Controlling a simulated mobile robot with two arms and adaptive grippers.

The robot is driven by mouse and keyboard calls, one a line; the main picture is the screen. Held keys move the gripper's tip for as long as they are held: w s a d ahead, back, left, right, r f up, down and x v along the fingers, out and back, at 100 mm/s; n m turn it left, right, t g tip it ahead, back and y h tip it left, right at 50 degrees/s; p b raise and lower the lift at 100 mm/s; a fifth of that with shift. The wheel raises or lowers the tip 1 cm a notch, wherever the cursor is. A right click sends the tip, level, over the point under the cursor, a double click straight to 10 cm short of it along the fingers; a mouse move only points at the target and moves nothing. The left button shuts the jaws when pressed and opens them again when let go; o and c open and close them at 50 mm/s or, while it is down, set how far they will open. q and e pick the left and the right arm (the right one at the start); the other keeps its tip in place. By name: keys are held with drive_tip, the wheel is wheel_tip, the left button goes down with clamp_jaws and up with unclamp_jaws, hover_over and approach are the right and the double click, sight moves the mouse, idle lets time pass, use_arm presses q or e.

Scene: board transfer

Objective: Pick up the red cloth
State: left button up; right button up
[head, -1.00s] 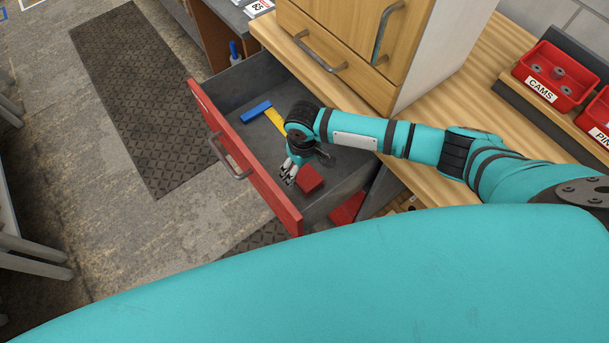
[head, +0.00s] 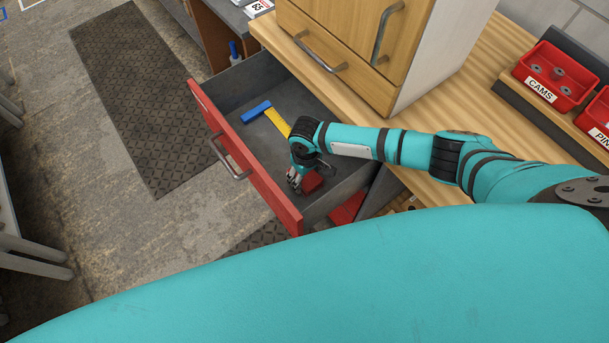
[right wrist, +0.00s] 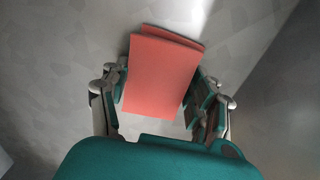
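The red cloth (right wrist: 162,72) is a small folded piece lying on the grey floor of the open drawer. In the head view part of it (head: 313,182) shows beside my right gripper (head: 298,186), which reaches down into the drawer and hides the rest. In the right wrist view the fingers of my right gripper (right wrist: 162,105) stand apart, one on each side of the cloth's near part. The left finger is close to the cloth's edge; I cannot tell whether either finger touches it. My left gripper is not in view.
The drawer (head: 245,160) has a red front and grey walls close around my right gripper. A blue and yellow tool (head: 268,117) lies farther back in it. A wooden cabinet (head: 345,45) stands on the bench above, and red bins (head: 556,75) stand at the right.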

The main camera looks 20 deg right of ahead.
sight(306, 177)
drive_tip(key=c, duration=0.3)
wheel_tip(306, 177, up, 10)
drive_tip(key=shift+r, duration=0.1)
idle(0.4)
